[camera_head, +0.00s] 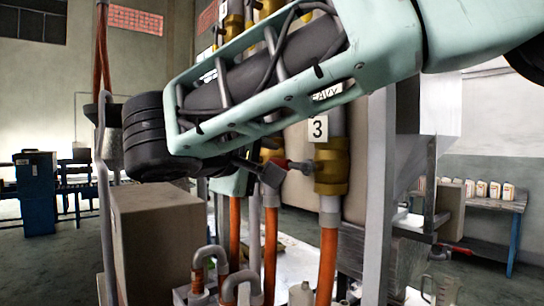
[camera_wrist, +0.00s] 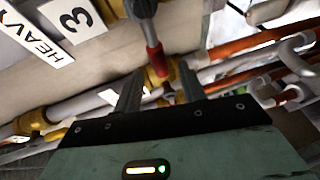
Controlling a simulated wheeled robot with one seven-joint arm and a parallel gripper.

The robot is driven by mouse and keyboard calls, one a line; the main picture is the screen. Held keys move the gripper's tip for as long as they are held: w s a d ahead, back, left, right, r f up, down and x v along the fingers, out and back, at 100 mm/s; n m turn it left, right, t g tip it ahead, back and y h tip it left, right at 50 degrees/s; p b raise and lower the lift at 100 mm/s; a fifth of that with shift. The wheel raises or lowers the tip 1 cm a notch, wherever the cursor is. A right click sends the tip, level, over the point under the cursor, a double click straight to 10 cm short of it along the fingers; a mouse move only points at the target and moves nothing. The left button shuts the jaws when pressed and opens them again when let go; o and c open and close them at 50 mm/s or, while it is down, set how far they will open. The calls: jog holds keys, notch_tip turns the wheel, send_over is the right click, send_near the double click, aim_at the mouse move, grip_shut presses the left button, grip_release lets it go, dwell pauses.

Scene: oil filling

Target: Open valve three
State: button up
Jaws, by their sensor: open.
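Valve three is a brass valve (camera_head: 331,166) on a vertical pipe, below a white label with a black 3 (camera_head: 317,129). My gripper (camera_head: 268,172) is at the left end of this handle, partly hidden by my arm. In the wrist view, my gripper (camera_wrist: 160,88) is open, with its two dark fingers apart. The red handle (camera_wrist: 155,58) points down toward the gap between them. I cannot tell whether the fingers touch it. The 3 label (camera_wrist: 76,18) shows at upper left.
Orange hoses (camera_head: 328,262) hang below the valves. Another brass valve (camera_head: 270,150) is close behind my gripper. A cardboard-coloured box (camera_head: 152,245) stands at lower left, and a grey metal post (camera_head: 378,200) stands right of valve three. A table with bottles (camera_head: 480,200) is farther right.

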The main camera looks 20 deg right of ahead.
aim_at(282, 165)
jog(key=p+x, duration=0.1)
jog(key=x, duration=0.5)
jog(key=shift+w+d+p, duration=0.1)
jog(key=shift+p, duration=0.25)
grip_shut()
